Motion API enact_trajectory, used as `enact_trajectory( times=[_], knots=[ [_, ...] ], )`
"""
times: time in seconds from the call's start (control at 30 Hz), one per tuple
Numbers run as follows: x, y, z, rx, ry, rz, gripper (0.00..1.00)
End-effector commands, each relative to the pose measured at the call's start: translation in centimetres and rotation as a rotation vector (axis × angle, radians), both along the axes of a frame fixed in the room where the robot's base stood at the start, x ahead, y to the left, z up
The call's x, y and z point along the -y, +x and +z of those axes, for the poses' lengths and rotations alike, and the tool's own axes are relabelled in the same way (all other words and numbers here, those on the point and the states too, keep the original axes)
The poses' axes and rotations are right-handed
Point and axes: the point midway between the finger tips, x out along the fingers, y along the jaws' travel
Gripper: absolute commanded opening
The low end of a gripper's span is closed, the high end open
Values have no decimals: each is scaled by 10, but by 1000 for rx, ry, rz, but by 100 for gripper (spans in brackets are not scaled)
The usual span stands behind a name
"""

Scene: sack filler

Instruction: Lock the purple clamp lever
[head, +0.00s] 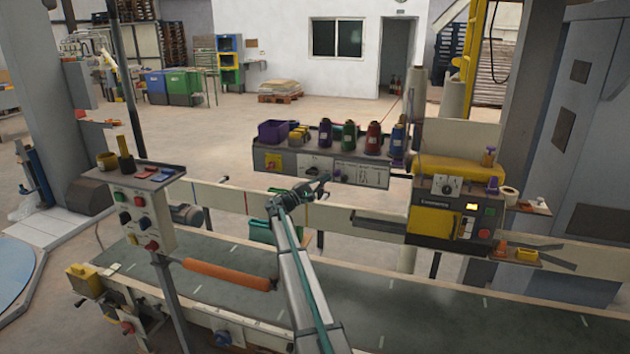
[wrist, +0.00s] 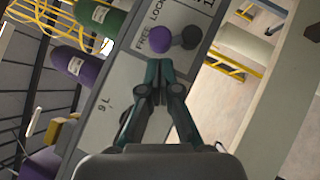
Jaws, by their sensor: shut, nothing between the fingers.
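The purple clamp lever (wrist: 160,40) shows in the wrist view on a pale panel printed FREE and LOCK. Its round purple knob is beside the word FREE, and a dark arm joins it to a dark hub on the right. My gripper (wrist: 158,80) is shut and empty, its fingertips just below the knob in the picture, seemingly apart from it. In the head view my gripper (head: 322,181) is in front of the panel (head: 345,172) under the thread cones. The lever is too small or hidden there to make out.
Several thread cones (head: 373,138) and a purple bin (head: 273,132) stand on the shelf above the panel. The Commodore-like control box (head: 436,219) is to the right. A button post (head: 138,215) stands left, and the conveyor (head: 400,300) runs below my arm.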

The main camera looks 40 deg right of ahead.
Motion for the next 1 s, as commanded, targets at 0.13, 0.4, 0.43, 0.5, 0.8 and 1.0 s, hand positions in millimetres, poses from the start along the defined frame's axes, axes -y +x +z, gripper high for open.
enact_trajectory(
  times=[0.13, 0.4, 0.43, 0.5, 0.8, 1.0],
  knots=[
    [5, -6, 5, 0, 0, 1, 0],
    [6, -7, 4, 0, 0, 1, 0],
    [6, -7, 4, 0, 0, 1, 0],
    [6, -7, 4, 0, 0, 1, 0],
    [16, -13, 5, 33, 23, -10, 0],
    [21, -17, 7, 54, 39, -16, 0]
  ],
)
